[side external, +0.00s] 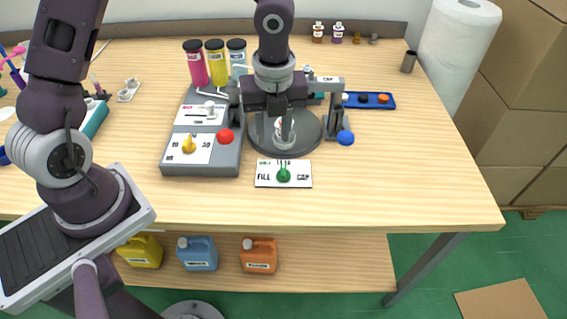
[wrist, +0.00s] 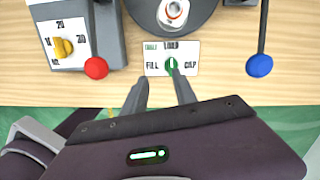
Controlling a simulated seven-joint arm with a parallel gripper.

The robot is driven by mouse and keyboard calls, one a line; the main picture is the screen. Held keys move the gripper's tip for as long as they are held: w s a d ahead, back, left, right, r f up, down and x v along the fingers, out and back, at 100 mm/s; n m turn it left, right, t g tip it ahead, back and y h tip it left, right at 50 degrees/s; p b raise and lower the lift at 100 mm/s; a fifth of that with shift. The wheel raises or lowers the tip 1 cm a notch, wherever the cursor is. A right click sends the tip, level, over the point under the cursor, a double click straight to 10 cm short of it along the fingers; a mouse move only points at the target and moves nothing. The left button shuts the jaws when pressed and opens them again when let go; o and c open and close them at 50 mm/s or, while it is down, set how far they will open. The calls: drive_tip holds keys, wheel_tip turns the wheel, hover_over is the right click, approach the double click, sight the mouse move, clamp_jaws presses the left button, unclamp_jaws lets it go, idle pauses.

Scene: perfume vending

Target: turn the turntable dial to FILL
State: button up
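The turntable dial is a green knob (side external: 284,175) on a white plate (side external: 303,181) at the table's front edge. In the wrist view the dial (wrist: 172,66) has its pale mark roughly upright, toward the top label, which seems to read LOAD. FILL is printed on its left and CAP on its right. My gripper (wrist: 161,84) is open and empty, its two fingers apart, with the right fingertip appearing close to the dial. In the side view my gripper (side external: 287,127) hangs over the turntable area. The dark round turntable (side external: 259,137) carries a small clear bottle (wrist: 174,10).
A grey console with a yellow knob (side external: 189,145) and red ball (side external: 225,136) stands left of the plate. A blue ball lever (side external: 346,138) is on the right. Pink, yellow and blue bottles stand behind. The front right tabletop is clear.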

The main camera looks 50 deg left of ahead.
sight(284, 168)
drive_tip(key=f+m, duration=0.1)
drive_tip(key=w+d+f+m+h, duration=0.1)
drive_tip(key=f, duration=0.1)
drive_tip(key=shift+w+d, duration=0.15)
drive_tip(key=shift+d, duration=0.15)
wheel_tip(284, 168, down, 7)
drive_tip(key=shift+r, duration=0.1)
clamp_jaws()
